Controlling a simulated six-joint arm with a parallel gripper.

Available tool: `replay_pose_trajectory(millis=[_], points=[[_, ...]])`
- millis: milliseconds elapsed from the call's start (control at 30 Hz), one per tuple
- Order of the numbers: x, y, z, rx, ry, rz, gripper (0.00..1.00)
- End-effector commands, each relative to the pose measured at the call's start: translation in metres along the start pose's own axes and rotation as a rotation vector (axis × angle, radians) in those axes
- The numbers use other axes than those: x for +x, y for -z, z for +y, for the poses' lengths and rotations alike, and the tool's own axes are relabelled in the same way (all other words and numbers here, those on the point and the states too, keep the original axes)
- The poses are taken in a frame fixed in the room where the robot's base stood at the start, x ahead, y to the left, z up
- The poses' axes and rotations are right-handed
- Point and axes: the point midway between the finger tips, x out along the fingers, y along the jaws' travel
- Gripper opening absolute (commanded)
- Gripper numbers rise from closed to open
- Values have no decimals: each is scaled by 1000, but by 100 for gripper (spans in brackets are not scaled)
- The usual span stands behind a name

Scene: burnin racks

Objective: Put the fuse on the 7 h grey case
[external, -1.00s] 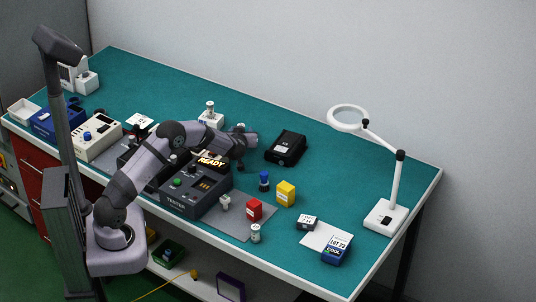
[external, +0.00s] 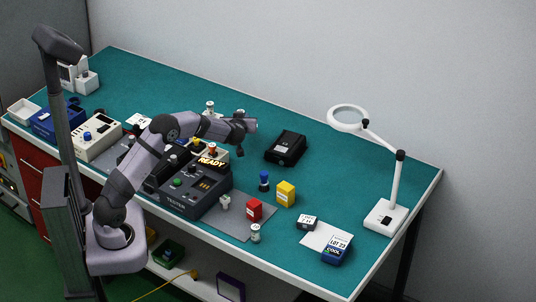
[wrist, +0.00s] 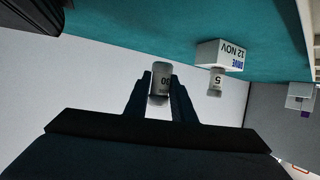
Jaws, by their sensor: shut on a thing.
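My gripper (external: 240,150) is raised above the green table, behind the tester. In the wrist view its two dark fingers (wrist: 160,92) are shut on a grey-white cylindrical fuse marked 30 (wrist: 160,76). The held fuse is hard to make out in the external view. A white block marked DRIVE 12 NOV (wrist: 226,52) carries another fuse marked 5 (wrist: 215,84), apart from my fingers. A small grey case with a white label (external: 307,222) sits at the right beside a white sheet. Its label is too small to read, so I cannot tell which case says 7 h.
The dark tester (external: 195,190) displays READY. A black box (external: 286,148) lies right of my gripper. A magnifier lamp (external: 385,214) stands far right, with clear table behind.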

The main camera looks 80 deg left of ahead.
Motion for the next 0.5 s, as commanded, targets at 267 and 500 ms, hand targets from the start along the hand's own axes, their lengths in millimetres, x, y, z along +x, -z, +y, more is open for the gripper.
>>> replay_pose_trajectory(millis=[267,500], points=[[-13,32,0,0,-1,1,0],[-15,36,0,1,-1,-1,0]])
